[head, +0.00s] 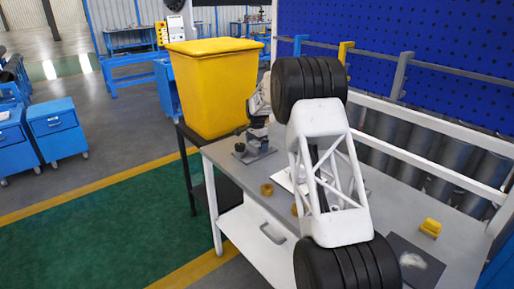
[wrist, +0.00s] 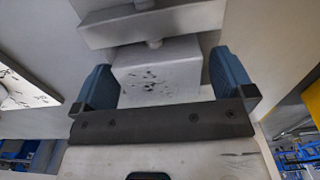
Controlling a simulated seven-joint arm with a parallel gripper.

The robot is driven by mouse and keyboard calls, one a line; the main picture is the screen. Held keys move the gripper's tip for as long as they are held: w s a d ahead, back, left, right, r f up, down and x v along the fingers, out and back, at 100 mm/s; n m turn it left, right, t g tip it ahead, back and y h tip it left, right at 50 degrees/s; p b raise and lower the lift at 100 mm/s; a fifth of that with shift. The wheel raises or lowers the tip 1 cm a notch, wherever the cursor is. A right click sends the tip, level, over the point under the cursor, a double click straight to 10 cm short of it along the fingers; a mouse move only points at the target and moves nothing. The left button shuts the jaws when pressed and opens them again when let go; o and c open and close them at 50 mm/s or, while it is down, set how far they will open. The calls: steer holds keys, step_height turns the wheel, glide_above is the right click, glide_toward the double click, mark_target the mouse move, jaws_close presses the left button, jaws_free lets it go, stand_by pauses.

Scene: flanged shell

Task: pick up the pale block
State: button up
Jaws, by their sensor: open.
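In the wrist view, a pale grey block (wrist: 158,82) with dark speckles on its face sits between the two blue fingers of my gripper (wrist: 160,62). The fingers are apart, one on each side of the block. A narrow gap shows on the right; on the left the finger is very close, and I cannot tell if it touches. In the head view, my arm hides much of the middle of the table, and I cannot make out the block clearly near the grey plate (head: 262,157).
A large yellow bin (head: 215,90) stands on a dark stand left of the grey table (head: 220,158). A yellow piece (head: 430,227) and a dark mat (head: 412,262) lie at the right. A small ochre piece (head: 267,189) lies near the front edge. A grey bar (wrist: 150,25) lies beyond the block.

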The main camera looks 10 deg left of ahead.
mark_target(257, 143)
steer(key=c, duration=1.1)
steer(key=shift+r, duration=0.1)
steer(key=shift+c, duration=0.2)
steer(key=shift+r, duration=4.95)
